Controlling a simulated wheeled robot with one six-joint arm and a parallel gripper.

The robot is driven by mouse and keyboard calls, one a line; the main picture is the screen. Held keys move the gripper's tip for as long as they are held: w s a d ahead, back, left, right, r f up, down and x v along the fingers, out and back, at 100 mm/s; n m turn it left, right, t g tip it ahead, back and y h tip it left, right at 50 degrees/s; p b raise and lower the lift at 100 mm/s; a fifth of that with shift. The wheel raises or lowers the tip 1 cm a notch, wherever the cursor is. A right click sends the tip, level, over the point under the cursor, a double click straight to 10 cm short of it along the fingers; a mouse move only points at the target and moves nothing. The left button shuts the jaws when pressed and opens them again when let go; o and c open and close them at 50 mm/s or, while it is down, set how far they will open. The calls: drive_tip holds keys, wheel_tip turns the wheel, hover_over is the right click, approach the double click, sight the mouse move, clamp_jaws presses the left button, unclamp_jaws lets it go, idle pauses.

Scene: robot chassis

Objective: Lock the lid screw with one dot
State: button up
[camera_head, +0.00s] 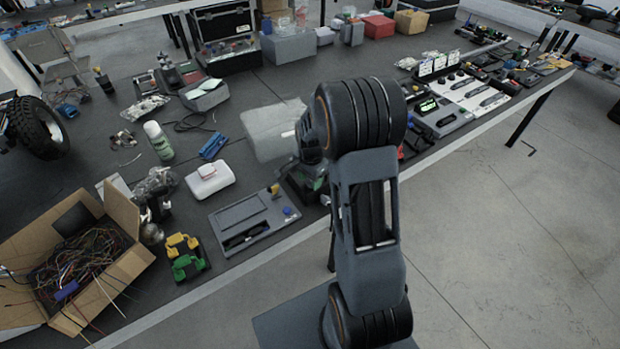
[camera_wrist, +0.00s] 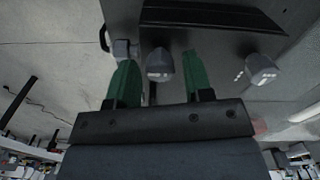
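In the wrist view my gripper (camera_wrist: 159,59) is open, with its two green fingers spread apart. A grey knob-like screw (camera_wrist: 160,66) stands in the gap between the fingertips, with visible space to the right finger. Its pale marks are too small to count. A second grey screw (camera_wrist: 262,69) with several white dots is to the right, outside the fingers. Another grey piece (camera_wrist: 121,47) is by the left fingertip. In the camera_head view my arm hides most of my gripper.
On the bench, a grey panel with a recess (camera_head: 228,216), a white box (camera_head: 209,180), yellow and green pieces (camera_head: 184,257) and a cardboard box of wires (camera_head: 120,268) lie left of my arm. The floor (camera_head: 500,240) to the right is clear.

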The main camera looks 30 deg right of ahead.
drive_tip(key=shift+o, duration=0.5)
drive_tip(key=shift+r, duration=0.1)
drive_tip(key=shift+r, duration=0.3)
wheel_tip(320, 180, up, 13)
idle(0.4)
